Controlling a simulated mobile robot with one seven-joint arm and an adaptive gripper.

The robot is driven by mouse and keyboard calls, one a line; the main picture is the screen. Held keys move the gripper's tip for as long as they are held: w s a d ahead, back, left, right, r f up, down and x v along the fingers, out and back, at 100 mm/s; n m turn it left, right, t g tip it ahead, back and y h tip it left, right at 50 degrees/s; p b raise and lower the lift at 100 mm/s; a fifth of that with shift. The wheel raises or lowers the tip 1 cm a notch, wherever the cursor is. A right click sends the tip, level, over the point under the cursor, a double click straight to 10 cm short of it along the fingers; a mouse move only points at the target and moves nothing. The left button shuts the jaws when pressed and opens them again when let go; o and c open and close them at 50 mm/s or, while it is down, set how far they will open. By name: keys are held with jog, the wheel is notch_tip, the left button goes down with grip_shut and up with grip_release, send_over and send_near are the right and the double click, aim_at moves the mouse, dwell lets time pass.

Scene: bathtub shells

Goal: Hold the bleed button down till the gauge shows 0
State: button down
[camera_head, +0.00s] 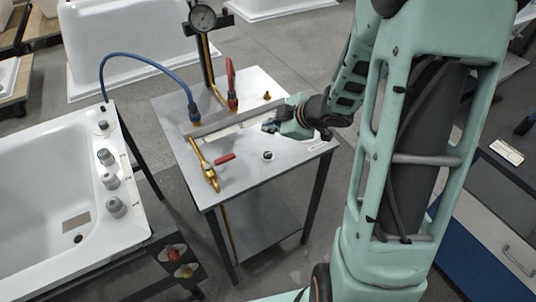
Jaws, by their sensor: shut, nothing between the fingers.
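The round dial gauge (203,17) stands on a dark post at the back of the steel-topped table (240,180); its needle is too small to read. A small round dark-topped knob (267,155), which looks like the bleed button, sits on the table top near its front right. My gripper (268,127) reaches in from the right, shut and empty, low over the table and just behind that button. A gap shows between the fingertips and the button. I cannot tell how high the fingertips are above the top.
A red-handled brass valve (209,172) stands at the table's left front. A second red lever (231,83) and a blue hose (140,59) are at the back. A small brass fitting (267,97) is behind my gripper. A white bathtub shell (50,170) stands at left.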

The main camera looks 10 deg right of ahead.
jog(key=b, duration=0.7)
send_over(269, 155)
notch_tip(269, 155, down, 7)
jog(key=shift+f+b, duration=0.3)
jog(key=shift+f, duration=0.35)
dwell(0.5)
jog(key=shift+f, duration=0.35)
jog(key=shift+f+b, duration=0.5)
jog(key=shift+b, duration=0.05)
dwell(0.4)
dwell(2.0)
jog(key=shift+r+p, duration=0.9)
jog(key=shift+p, duration=0.15)
